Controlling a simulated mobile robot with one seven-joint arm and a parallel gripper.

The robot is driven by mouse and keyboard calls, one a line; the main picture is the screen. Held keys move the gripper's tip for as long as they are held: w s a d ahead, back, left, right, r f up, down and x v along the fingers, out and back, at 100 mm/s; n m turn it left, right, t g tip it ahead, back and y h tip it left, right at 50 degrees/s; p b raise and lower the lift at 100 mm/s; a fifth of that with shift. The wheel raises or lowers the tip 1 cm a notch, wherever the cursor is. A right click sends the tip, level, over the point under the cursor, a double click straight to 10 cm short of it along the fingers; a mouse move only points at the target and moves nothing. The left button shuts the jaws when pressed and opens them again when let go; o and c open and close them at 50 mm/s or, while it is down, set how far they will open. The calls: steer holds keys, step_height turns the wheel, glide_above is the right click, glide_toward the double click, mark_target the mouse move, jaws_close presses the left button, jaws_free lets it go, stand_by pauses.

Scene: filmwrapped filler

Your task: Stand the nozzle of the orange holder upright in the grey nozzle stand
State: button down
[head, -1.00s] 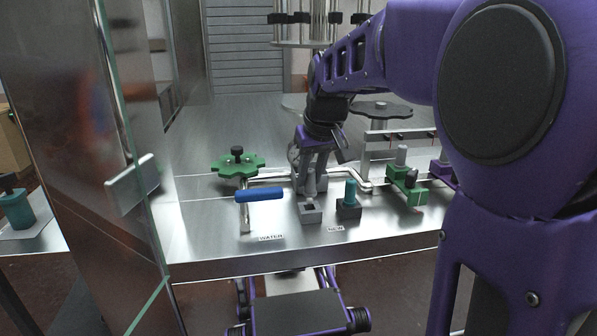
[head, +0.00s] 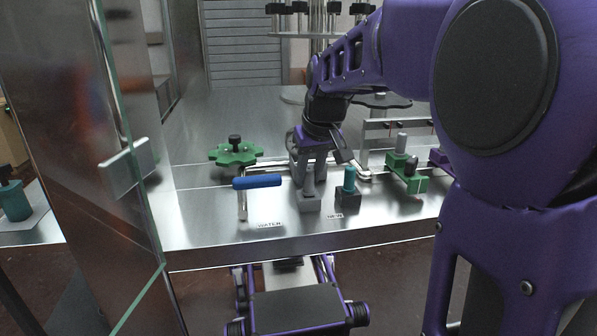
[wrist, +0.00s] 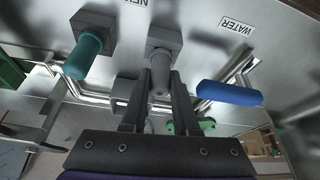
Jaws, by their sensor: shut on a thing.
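The grey nozzle (head: 309,187) is upright between the fingers of my gripper (head: 309,176), which is shut on it. The nozzle's lower end meets the top of the grey nozzle stand (head: 310,204), and the stand's dark hole is covered. How deep it sits I cannot tell. In the wrist view the nozzle (wrist: 159,80) lines up with the stand (wrist: 164,38), with my gripper's fingertips (wrist: 160,74) on either side. I see no orange holder in these frames.
A teal nozzle (head: 349,180) stands in a dark block (head: 347,199) close right of the stand, by the NEW label. A blue-handled tap (head: 257,182) is close left. A green handwheel (head: 235,152) lies behind it. Green holders (head: 407,176) are further right. A glass door edge is at left.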

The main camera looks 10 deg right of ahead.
steer(key=shift+f, duration=0.35)
stand_by(0.5)
steer(key=c, duration=0.6)
jaws_free()
steer(key=shift+r, duration=0.1)
